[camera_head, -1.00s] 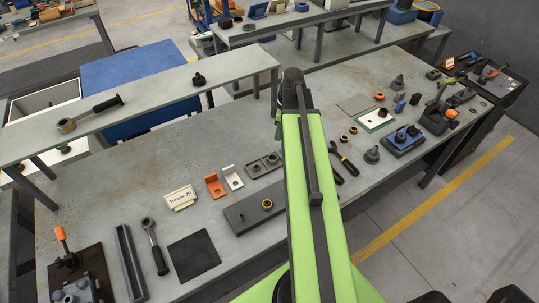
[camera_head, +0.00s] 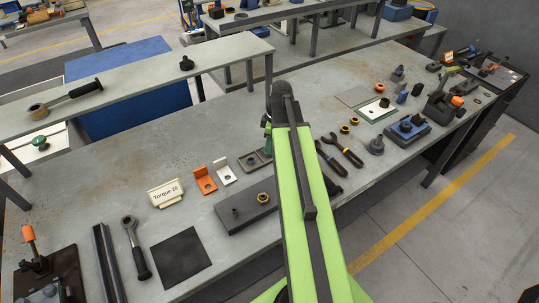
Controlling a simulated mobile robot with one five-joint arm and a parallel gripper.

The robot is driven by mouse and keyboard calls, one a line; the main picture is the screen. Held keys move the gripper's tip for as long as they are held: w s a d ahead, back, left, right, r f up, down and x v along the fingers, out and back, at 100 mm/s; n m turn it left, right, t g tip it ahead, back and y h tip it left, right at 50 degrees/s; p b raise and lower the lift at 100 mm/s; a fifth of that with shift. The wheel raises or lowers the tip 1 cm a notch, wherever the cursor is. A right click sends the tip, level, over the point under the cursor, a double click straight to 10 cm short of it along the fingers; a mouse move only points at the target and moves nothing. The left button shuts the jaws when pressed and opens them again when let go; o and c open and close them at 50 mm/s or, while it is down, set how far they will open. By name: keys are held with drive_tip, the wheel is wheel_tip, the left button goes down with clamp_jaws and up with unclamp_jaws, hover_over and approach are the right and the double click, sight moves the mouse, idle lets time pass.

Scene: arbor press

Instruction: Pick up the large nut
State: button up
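Several ring-shaped nuts lie on the workbench, and I cannot tell for sure which is the large nut. A yellow and dark nut (camera_head: 264,198) rests on a dark rectangular plate (camera_head: 234,216), just left of my green arm. Two small yellow and dark nuts lie right of the arm, one nearer (camera_head: 345,130) and one farther (camera_head: 354,121). My arm stretches forward over the bench. Its fingertips are hidden behind the arm, and no nut is seen held.
A "Torque 20" sign (camera_head: 166,192), an orange bracket (camera_head: 204,180) and a white bracket (camera_head: 226,172) stand left of the arm. Two wrenches (camera_head: 342,149) and a blue fixture (camera_head: 405,130) lie to the right. A raised shelf (camera_head: 140,82) crosses the back left.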

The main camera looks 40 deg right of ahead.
wheel_tip(320, 180, down, 4)
drive_tip(key=b, duration=0.3)
drive_tip(key=shift+w+a+f, duration=0.15)
drive_tip(key=shift+f, duration=0.1)
drive_tip(key=shift+r, duration=0.2)
clamp_jaws()
idle(0.7)
